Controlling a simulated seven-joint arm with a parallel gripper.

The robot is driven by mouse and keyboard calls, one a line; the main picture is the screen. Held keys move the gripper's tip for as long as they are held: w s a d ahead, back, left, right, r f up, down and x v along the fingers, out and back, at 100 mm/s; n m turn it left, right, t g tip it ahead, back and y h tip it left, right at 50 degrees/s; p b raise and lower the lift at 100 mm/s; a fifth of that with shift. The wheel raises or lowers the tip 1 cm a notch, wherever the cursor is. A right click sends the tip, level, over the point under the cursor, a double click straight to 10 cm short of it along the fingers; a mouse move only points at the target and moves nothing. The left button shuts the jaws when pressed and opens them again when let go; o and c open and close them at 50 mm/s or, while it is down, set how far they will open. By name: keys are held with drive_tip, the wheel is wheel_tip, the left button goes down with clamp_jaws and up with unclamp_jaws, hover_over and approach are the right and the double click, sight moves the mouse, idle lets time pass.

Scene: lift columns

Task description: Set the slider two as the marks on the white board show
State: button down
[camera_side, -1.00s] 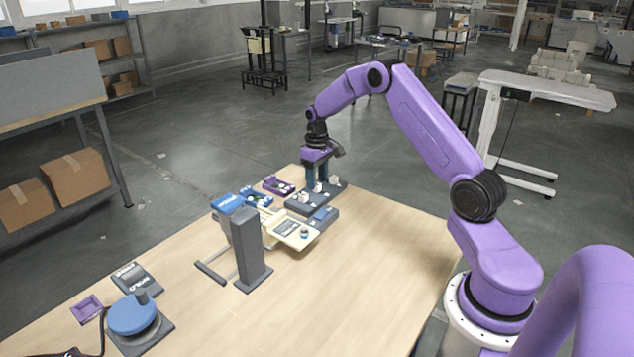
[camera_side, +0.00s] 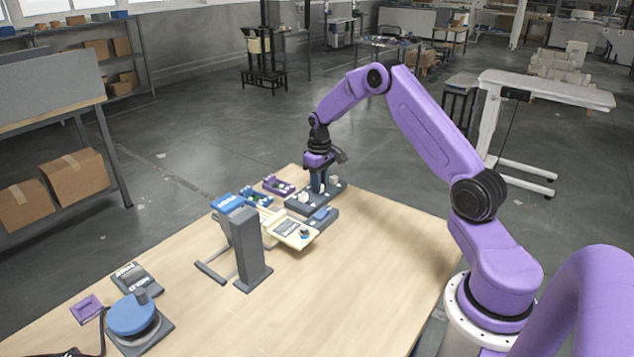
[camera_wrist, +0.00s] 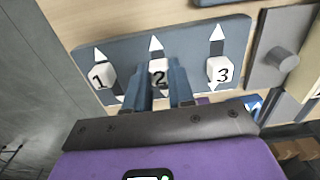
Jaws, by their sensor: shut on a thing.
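The slider panel (camera_side: 297,207) is a blue-grey plate on the table under my gripper. In the wrist view the panel (camera_wrist: 128,60) has three white numbered caps, each with arrows. Slider two's cap (camera_wrist: 158,72) is between my fingers, and my gripper (camera_wrist: 163,76) is shut on it. Cap one (camera_wrist: 101,76) is at its left and cap three (camera_wrist: 219,71) at its right, both clear of the fingers. In the side view my gripper (camera_side: 318,190) points straight down at the panel. I cannot make out a white board with readable marks.
A cream panel with a knob (camera_side: 292,233) and a grey upright post (camera_side: 249,250) stand nearby. Blue and purple trays (camera_side: 277,185) lie behind. A blue round dial (camera_side: 132,313) is at the front left. The table's right front is clear.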

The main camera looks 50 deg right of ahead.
sight(322, 193)
drive_tip(key=shift+s, duration=0.6)
drive_tip(key=c, duration=1)
unclamp_jaws()
drive_tip(key=shift+o, duration=0.2)
drive_tip(key=shift+r, duration=0.15)
drive_tip(key=shift+r, duration=0.35)
wheel_tip(322, 193, up, 16)
drive_tip(key=shift+r, duration=0.25)
